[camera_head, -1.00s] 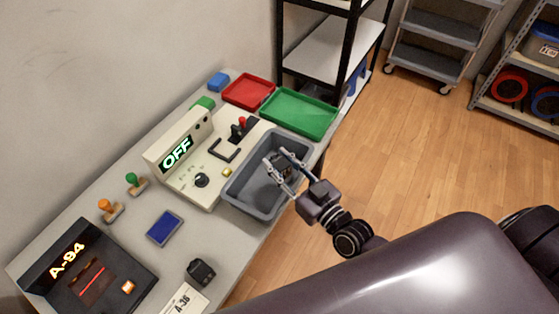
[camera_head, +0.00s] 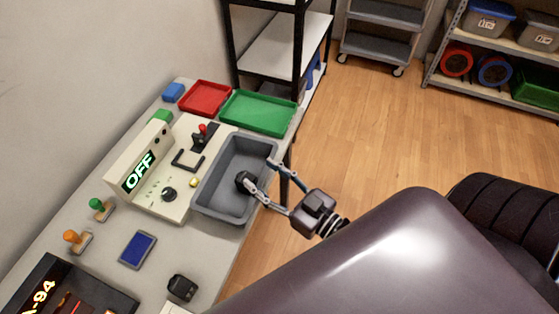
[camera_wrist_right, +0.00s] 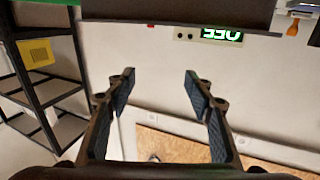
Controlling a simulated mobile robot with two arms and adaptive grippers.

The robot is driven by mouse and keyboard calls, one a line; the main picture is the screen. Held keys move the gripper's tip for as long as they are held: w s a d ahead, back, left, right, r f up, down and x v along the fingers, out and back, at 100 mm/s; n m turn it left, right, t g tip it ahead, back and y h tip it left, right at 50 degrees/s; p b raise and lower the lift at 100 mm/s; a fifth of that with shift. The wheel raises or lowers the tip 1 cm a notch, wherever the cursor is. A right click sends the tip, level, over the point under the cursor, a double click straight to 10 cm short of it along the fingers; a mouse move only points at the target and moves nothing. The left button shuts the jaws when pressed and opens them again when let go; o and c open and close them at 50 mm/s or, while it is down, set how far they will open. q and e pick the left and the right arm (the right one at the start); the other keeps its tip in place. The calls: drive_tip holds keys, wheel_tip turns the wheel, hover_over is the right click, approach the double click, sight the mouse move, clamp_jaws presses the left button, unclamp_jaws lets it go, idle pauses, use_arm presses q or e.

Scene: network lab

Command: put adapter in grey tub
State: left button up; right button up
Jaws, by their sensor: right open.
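The grey tub (camera_head: 211,208) stands on the table by its right edge. A small black object, apparently the adapter (camera_head: 243,179), lies inside it towards the right wall. My right gripper (camera_head: 262,174) is open with its fingers spread at the tub's right side. One fingertip overlaps the black object in the picture; I cannot tell whether they touch. In the right wrist view my right gripper (camera_wrist_right: 160,88) shows wide-open fingers with nothing between them. My left gripper is not in view.
Red tray (camera_head: 205,98) and green tray (camera_head: 258,112) lie behind the tub. The OFF panel (camera_head: 140,165) stands left of it. Another black device (camera_head: 183,287), a blue pad (camera_head: 138,250) and two stamps (camera_head: 100,208) are nearer. A black-framed shelf (camera_head: 285,45) stands behind the table.

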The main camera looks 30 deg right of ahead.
drive_tip(key=shift+b+v, duration=0.3)
drive_tip(key=shift+v, duration=2.25)
drive_tip(key=s+d+f+g+h, duration=0.1)
drive_tip(key=s+d+f+g, duration=0.15)
drive_tip(key=f, duration=0.85)
drive_tip(key=s+d+f+g+h, duration=0.2)
drive_tip(key=f+g, duration=0.1)
drive_tip(key=f, duration=0.9)
drive_tip(key=s+d+f+g+h, duration=0.1)
drive_tip(key=s+d+f+g, duration=0.15)
drive_tip(key=f, duration=0.85)
drive_tip(key=s+a+f+g, duration=0.2)
drive_tip(key=s+f+g, duration=0.2)
drive_tip(key=s+f, duration=0.5)
drive_tip(key=s+a+f+m+g+h, duration=0.1)
drive_tip(key=s+f+g, duration=0.3)
drive_tip(key=s+f, duration=0.5)
drive_tip(key=s+a, duration=0.1)
drive_tip(key=s, duration=0.3)
drive_tip(key=shift+f+h, duration=0.25)
drive_tip(key=shift+h, duration=0.05)
drive_tip(key=shift+a, duration=0.1)
